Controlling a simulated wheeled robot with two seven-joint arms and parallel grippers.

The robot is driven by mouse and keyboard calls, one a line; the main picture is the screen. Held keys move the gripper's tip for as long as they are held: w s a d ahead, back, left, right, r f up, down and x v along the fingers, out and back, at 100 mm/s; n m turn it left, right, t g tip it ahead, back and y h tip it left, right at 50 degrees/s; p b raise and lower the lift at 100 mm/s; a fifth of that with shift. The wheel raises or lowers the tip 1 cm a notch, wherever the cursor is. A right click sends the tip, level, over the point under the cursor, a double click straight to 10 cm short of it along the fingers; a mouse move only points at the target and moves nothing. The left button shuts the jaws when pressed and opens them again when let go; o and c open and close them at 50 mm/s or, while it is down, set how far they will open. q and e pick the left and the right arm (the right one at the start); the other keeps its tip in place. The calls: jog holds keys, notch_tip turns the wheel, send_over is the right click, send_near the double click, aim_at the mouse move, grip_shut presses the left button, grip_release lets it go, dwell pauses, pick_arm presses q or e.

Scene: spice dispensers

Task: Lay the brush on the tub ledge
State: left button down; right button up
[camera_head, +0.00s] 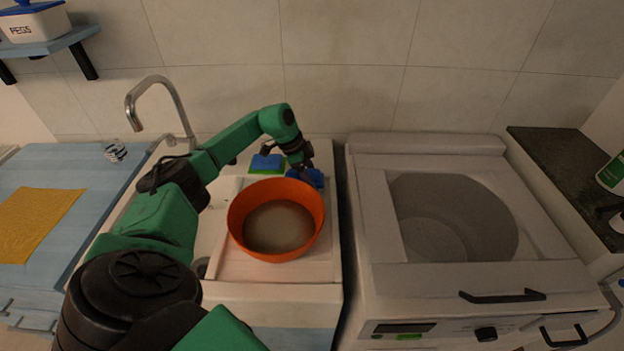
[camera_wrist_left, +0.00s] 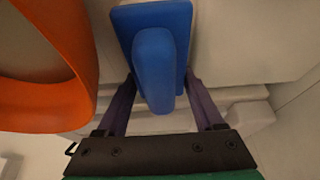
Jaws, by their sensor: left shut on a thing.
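The blue brush (camera_head: 316,178) is at the back right of the orange basin, by the right side of the white sink unit. My left gripper (camera_head: 304,172) reaches down to it from behind the basin. In the left wrist view, its two fingers stand on either side of the raised handle of the brush (camera_wrist_left: 153,68), and it is shut on that handle. The pale tub ledge (camera_head: 322,153) lies beside and behind the brush. Whether the brush touches the ledge I cannot tell. My right gripper is not in view.
The orange basin (camera_head: 237,228) stands close to the left gripper. A blue and green sponge (camera_head: 267,162) lies behind it. A tap (camera_head: 171,100) rises at the back left. The open washing machine (camera_head: 376,240) is to the right, across a narrow gap.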

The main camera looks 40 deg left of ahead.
pick_arm(q)
jog(key=shift+f, duration=0.7)
grip_release()
